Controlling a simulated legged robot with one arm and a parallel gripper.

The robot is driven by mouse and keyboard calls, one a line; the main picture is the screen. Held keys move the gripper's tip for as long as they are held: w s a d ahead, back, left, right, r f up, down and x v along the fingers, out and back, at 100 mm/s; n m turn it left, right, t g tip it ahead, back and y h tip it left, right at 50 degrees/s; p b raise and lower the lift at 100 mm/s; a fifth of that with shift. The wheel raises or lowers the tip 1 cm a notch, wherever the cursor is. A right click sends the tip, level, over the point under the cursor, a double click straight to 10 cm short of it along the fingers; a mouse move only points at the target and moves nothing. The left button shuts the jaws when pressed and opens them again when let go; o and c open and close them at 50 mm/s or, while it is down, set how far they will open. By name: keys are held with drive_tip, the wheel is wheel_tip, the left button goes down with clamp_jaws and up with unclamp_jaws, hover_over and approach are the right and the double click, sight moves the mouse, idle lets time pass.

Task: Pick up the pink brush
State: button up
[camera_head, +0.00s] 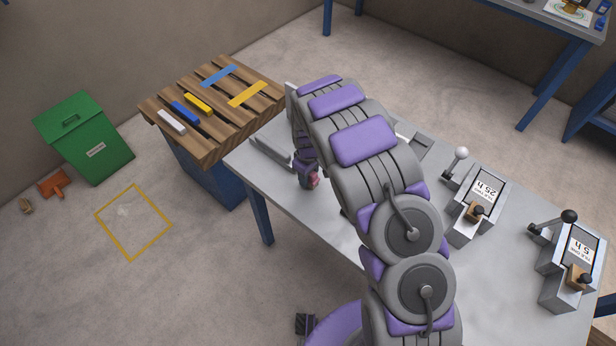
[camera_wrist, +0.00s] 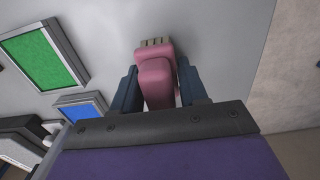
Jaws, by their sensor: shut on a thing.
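The pink brush (camera_wrist: 156,72) is between the two dark fingers of my gripper (camera_wrist: 157,88) in the wrist view. The fingers are shut on it, one on each side. Pale bristles show at its far end, over the grey table top. In the head view a small pink part of the brush (camera_head: 314,178) shows beside my gripper (camera_head: 307,176), above the left part of the table. My arm hides much of the table there. I cannot tell whether the brush touches the table.
The grey table (camera_head: 345,228) carries lever boxes (camera_head: 478,207) on the right. A slatted wooden rack (camera_head: 212,106) with coloured pieces stands to the left. A green bin (camera_head: 84,137) stands on the floor. A green panel (camera_wrist: 45,57) and a blue panel (camera_wrist: 81,107) lie left of the brush.

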drive_tip(key=shift+d+r, duration=0.1)
drive_tip(key=shift+d, duration=0.55)
drive_tip(key=c, duration=0.4)
drive_tip(key=shift+a+r, duration=0.25)
drive_tip(key=shift+a, duration=0.15)
drive_tip(key=shift+a+r, duration=0.15)
drive_tip(key=shift+r, duration=0.15)
drive_tip(key=r, duration=0.1)
drive_tip(key=r+p, duration=0.1)
drive_tip(key=shift+s+d+r, duration=0.2)
drive_tip(key=shift+r, duration=0.1)
drive_tip(key=s, duration=0.5)
drive_tip(key=s+a+r+p, duration=0.1)
drive_tip(key=s, duration=0.4)
drive_tip(key=s+a+p, duration=0.1)
drive_tip(key=s, duration=0.4)
drive_tip(key=shift+s+r, duration=0.15)
drive_tip(key=shift+s, duration=0.05)
drive_tip(key=o, duration=0.6)
drive_tip(key=shift+a, duration=0.1)
drive_tip(key=c, duration=0.4)
